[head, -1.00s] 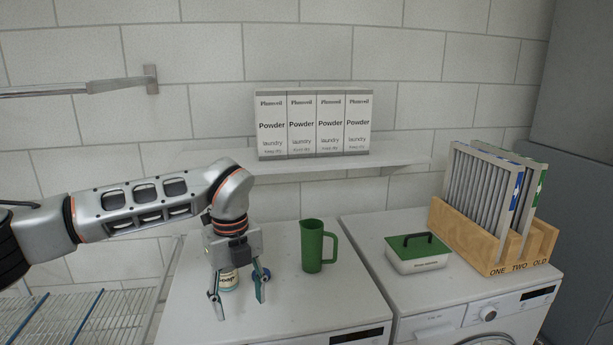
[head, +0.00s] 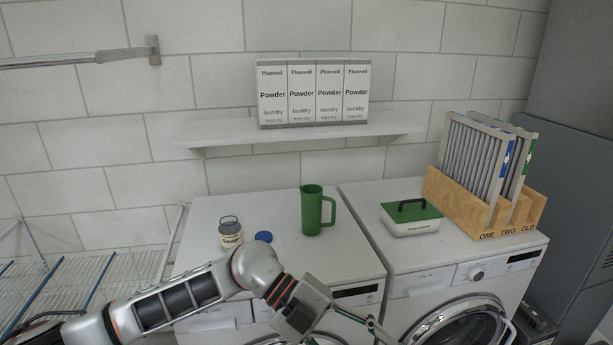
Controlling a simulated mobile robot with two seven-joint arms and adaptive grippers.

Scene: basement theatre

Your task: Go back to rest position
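My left gripper (head: 350,334) is low in the head view, in front of the left washing machine and partly cut off by the bottom edge. Its fingers look spread apart, with nothing seen between them; one finger is mostly out of frame. My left arm comes in from the lower left. My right gripper is not in view. A labelled glass jar (head: 230,233) stands upright on the left washer, apart from the gripper. A blue lid (head: 263,237) lies beside it on the washer top.
A green jug (head: 313,212) stands on the left washer (head: 280,214). The right washer (head: 408,257) holds a green-lidded box (head: 411,219) and a wooden rack (head: 463,204) with filters. Powder boxes (head: 313,95) stand on the wall shelf (head: 300,137). A wire rack (head: 75,280) is at left.

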